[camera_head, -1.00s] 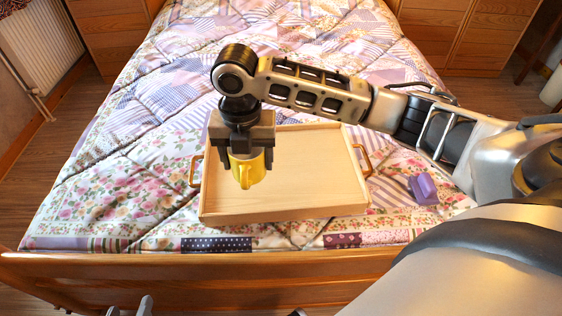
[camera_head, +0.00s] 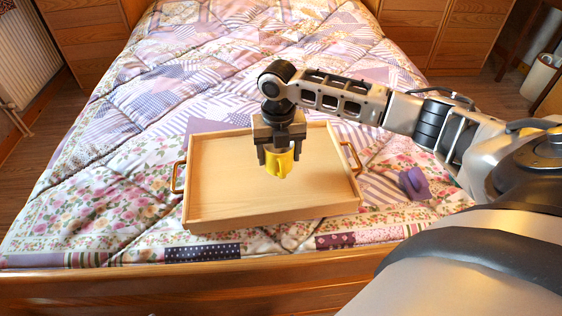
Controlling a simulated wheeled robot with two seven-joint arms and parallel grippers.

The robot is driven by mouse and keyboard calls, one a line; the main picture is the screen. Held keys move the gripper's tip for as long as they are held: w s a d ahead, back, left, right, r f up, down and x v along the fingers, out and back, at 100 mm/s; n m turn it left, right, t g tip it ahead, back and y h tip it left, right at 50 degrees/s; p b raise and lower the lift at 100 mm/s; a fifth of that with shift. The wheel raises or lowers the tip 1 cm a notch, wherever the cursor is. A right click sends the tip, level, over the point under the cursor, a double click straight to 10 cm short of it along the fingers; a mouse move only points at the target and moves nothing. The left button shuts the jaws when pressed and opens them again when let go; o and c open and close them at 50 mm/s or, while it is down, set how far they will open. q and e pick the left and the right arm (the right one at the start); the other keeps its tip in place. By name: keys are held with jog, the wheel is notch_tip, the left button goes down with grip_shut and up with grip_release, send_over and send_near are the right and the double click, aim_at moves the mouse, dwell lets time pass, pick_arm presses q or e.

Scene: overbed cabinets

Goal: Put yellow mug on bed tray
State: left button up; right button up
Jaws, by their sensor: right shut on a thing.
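The yellow mug (camera_head: 279,164) is held in my right gripper (camera_head: 279,154), which comes in from the right and points down. The jaws are shut on the mug, and its handle faces me. The mug appears over the middle of the wooden bed tray (camera_head: 225,190); I cannot tell whether it touches the tray floor. The tray lies on the bed, with low walls and a handle at each side. Its visible floor is bare. My left gripper is out of view.
A small purple object (camera_head: 415,184) lies on the quilt (camera_head: 90,190) to the right of the tray. The wooden footboard (camera_head: 200,285) runs across the front. Wooden cabinets (camera_head: 430,38) stand at the back, and a radiator (camera_head: 30,55) is at the left.

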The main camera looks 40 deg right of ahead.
jog(key=f, duration=0.1)
jog(key=f+b, duration=0.1)
jog(key=f, duration=0.1)
jog(key=shift+d+f, duration=0.25)
jog(key=shift+d, duration=0.1)
jog(key=shift+f, duration=0.2)
jog(key=shift+r, duration=0.1)
jog(key=shift+f, duration=0.2)
jog(key=o, duration=1.1)
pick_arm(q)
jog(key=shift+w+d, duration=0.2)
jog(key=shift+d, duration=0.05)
